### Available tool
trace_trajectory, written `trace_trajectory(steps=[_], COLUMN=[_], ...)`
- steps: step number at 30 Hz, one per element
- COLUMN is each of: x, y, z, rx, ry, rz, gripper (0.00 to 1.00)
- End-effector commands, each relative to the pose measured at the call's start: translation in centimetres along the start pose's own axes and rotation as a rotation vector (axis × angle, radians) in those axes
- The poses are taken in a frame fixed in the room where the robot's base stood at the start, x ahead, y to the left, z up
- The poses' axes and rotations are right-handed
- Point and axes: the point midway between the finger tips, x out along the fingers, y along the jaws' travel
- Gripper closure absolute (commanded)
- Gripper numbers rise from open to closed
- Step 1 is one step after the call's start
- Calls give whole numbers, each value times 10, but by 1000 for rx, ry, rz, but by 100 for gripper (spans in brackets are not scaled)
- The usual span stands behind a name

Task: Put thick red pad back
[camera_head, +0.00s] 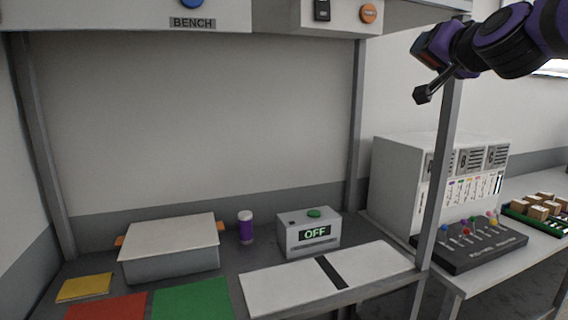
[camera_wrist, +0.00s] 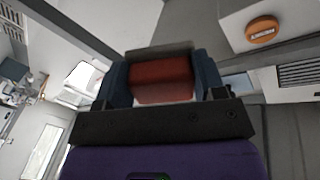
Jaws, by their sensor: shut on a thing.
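The thick red pad (camera_wrist: 162,80) is a red block between the two blue fingers of my gripper (camera_wrist: 160,82) in the wrist view. My gripper is shut on it, and a grey surface shows along the pad's far edge. In the head view my gripper (camera_head: 424,52) is raised at the upper right, well above the bench and beside its right post. The pad is hard to make out there. A flat red square (camera_head: 106,307) lies at the bench's front left, cut off by the picture edge.
A green square (camera_head: 192,299), a yellow pad (camera_head: 84,288), a lidded grey box (camera_head: 170,262), a purple bottle (camera_head: 246,227) and an OFF box (camera_head: 310,236) are on the bench. A white panel (camera_head: 290,287) lies in front. Overhead shelf (camera_head: 120,14) and post (camera_head: 441,190) are obstacles.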

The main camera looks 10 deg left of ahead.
Motion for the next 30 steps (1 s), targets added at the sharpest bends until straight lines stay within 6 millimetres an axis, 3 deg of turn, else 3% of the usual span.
trace_trajectory(steps=[8,18,30], x=[4,11,17], y=[66,178,279], z=[51,135,212], rx=[-6,-5,-4], ry=[44,128,206], rz=[86,229,357], gripper=[56,56,56])
